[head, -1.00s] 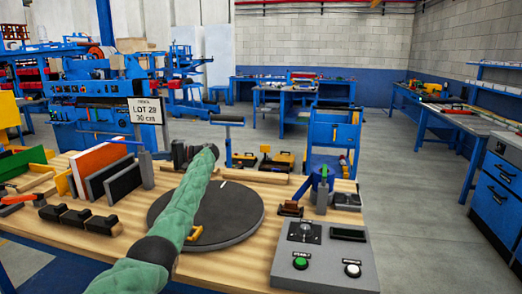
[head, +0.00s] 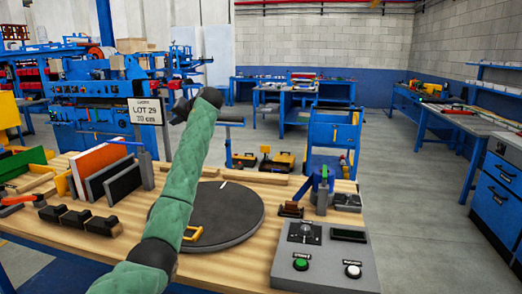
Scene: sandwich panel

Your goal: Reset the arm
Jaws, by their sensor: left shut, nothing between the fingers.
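My left arm, in a green padded sleeve, comes up from the bottom left of the head view and crosses in front of the round dark disc (head: 235,215). My left gripper (head: 178,108) is at the arm's upper end, a dark shape raised above the bench beside the "LOT 29" sign (head: 145,111). It is shut and holds nothing. A yellow handle-like piece (head: 194,233) lies on the disc, partly close to the sleeve. My right gripper is not in the view.
The wooden bench (head: 215,277) holds a grey control box (head: 325,258) with green and white buttons at right. Upright panels, one orange (head: 98,160), and black blocks (head: 78,219) stand at left. A small blue fixture (head: 321,190) stands behind the box. Floor is clear at right.

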